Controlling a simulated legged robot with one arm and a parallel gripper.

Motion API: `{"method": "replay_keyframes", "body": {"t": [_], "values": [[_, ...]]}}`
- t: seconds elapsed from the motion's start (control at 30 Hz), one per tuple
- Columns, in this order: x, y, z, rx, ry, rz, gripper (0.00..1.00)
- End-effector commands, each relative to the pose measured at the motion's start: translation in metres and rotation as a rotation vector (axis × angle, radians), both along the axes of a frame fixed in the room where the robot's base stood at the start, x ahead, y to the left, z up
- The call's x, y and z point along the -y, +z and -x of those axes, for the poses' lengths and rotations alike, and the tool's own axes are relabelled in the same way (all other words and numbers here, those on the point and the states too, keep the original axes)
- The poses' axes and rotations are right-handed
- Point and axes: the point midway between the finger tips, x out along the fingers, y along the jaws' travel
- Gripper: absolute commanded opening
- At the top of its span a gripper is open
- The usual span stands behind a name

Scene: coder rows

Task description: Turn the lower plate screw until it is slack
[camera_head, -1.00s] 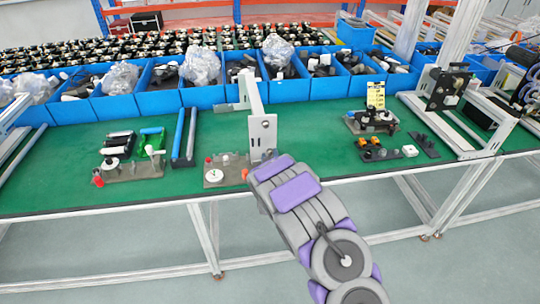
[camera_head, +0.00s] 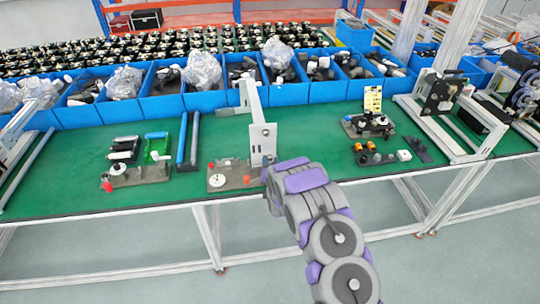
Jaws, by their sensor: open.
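A light grey upright plate (camera_head: 259,141) stands at the front end of a metal bar on the green bench. A small dark mark, which looks like the upper screw, shows on its face. The lower part of the plate's right edge is close to my gripper (camera_head: 267,164). My gripper is at the end of my grey and purple arm, small and mostly hidden by the wrist. It is open at the plate's lower right; I cannot tell whether it touches the plate. The lower screw cannot be made out.
A base with a white disc (camera_head: 217,180) and a red part (camera_head: 247,180) lies left of my gripper. Blue bins (camera_head: 205,103) line the back of the green bench (camera_head: 320,125). Another fixture (camera_head: 368,123) stands to the right. Bare bench lies between it and the plate.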

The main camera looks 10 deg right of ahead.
Motion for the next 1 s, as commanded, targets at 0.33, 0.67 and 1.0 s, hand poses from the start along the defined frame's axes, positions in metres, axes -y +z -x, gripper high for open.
{"method": "replay_keyframes", "body": {"t": [0.33,0.67,1.0], "values": [[0.0001,-0.0011,0.0008,0.006,0.001,-0.183,0.40],[0.0004,-0.0012,0.0008,0.006,0.000,-0.181,0.40],[0.0005,-0.0015,0.0007,0.006,0.001,-0.180,0.23]]}}
